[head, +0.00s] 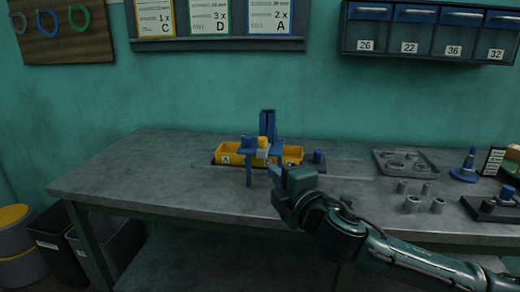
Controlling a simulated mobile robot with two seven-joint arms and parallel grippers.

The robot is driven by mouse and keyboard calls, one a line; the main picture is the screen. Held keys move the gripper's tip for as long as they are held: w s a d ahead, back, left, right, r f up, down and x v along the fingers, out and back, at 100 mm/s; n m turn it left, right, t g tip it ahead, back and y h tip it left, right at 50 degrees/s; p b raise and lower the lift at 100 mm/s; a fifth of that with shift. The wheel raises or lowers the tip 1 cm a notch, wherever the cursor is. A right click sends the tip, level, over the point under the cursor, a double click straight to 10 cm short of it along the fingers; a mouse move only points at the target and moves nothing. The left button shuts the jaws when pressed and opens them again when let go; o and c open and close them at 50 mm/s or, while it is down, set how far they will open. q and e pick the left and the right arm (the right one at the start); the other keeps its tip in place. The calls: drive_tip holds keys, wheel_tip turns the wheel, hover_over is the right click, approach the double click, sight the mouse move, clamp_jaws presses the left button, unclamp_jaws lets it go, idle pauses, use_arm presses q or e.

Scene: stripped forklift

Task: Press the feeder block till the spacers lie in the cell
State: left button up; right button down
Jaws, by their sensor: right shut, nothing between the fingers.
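The blue feeder (267,122) stands upright at the back middle of the bench. A small yellow block (263,142) sits low at its front, which looks like the feeder block. Yellow trays (232,150) lie at the feeder's foot, the left one with a label "A"; I cannot tell which part is the cell. My right gripper (273,168) is shut and empty, just in front of and below the yellow block. I cannot tell whether it touches anything. No spacers can be made out in the feeder or trays. My left gripper is not in view.
A grey tray (377,157) with ring-shaped parts lies to the right, several metal cylinders (412,204) in front of it. A blue cone-like piece (467,164) stands farther right. The bench's left side (130,170) is clear. Blue bins (414,17) hang above.

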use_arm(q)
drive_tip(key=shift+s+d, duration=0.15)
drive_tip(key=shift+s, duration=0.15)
use_arm(e)
drive_tip(key=shift+s+r, duration=0.1)
approach(264, 143)
drive_tip(key=w+a, duration=0.4)
drive_tip(key=w, duration=0.1)
use_arm(q)
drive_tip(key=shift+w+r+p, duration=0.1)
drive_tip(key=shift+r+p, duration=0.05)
drive_tip(key=shift+p, duration=0.2)
use_arm(e)
drive_tip(key=shift+w+d, duration=0.1)
drive_tip(key=shift+w, duration=0.45)
